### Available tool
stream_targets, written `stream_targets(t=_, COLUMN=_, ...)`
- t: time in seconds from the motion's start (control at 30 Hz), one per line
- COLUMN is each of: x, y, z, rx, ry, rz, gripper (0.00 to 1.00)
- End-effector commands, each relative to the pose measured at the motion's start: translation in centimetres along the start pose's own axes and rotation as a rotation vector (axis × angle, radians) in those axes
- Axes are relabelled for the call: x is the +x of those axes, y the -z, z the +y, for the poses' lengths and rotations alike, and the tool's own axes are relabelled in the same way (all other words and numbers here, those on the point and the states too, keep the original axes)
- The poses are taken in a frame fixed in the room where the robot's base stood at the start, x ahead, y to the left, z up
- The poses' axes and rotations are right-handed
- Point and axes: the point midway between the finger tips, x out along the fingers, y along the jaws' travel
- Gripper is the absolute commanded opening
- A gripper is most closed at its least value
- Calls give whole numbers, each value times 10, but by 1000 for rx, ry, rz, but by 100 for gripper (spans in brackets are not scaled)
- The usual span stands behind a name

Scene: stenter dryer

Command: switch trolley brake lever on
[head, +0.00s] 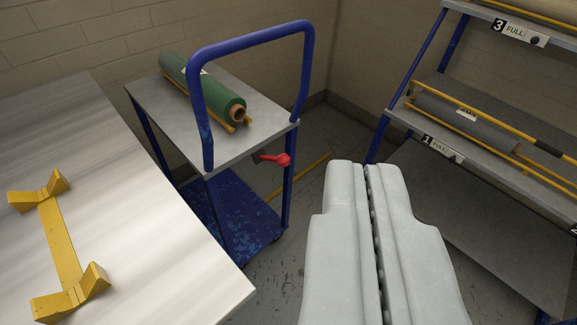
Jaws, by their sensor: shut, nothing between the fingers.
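The trolley (245,130) has a grey top, blue posts, a blue lower deck and a blue push handle (250,42). The brake lever (276,159) is a small arm with a red knob, under the trolley top at its near right corner. It sticks out to the right, roughly level. My gripper (366,168) is shut and empty. It shows large in the lower right, to the right of the lever in the picture and apart from it.
A green roll (200,85) lies on yellow rails on the trolley. A pale table (130,180) with a yellow cradle (60,245) fills the left. A rack (480,130) with a grey roll (462,118) stands right. Some floor (285,265) shows between trolley and rack.

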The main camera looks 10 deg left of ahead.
Motion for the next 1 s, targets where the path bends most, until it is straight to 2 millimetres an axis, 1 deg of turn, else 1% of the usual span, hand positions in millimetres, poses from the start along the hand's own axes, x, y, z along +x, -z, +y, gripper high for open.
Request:
stream_targets(t=0.03, x=12, y=-1, z=0, rx=-13, ry=5, rz=-31, gripper=0)
stream_targets(t=0.1, x=26, y=-3, z=0, rx=-35, ry=15, rz=-71, gripper=0)
stream_targets(t=0.53, x=111, y=-19, z=-6, rx=-160, ry=110, rz=-300, gripper=0)
stream_targets(t=1.0, x=201, y=-51, z=-17, rx=-282, ry=286, rz=-510, gripper=0)
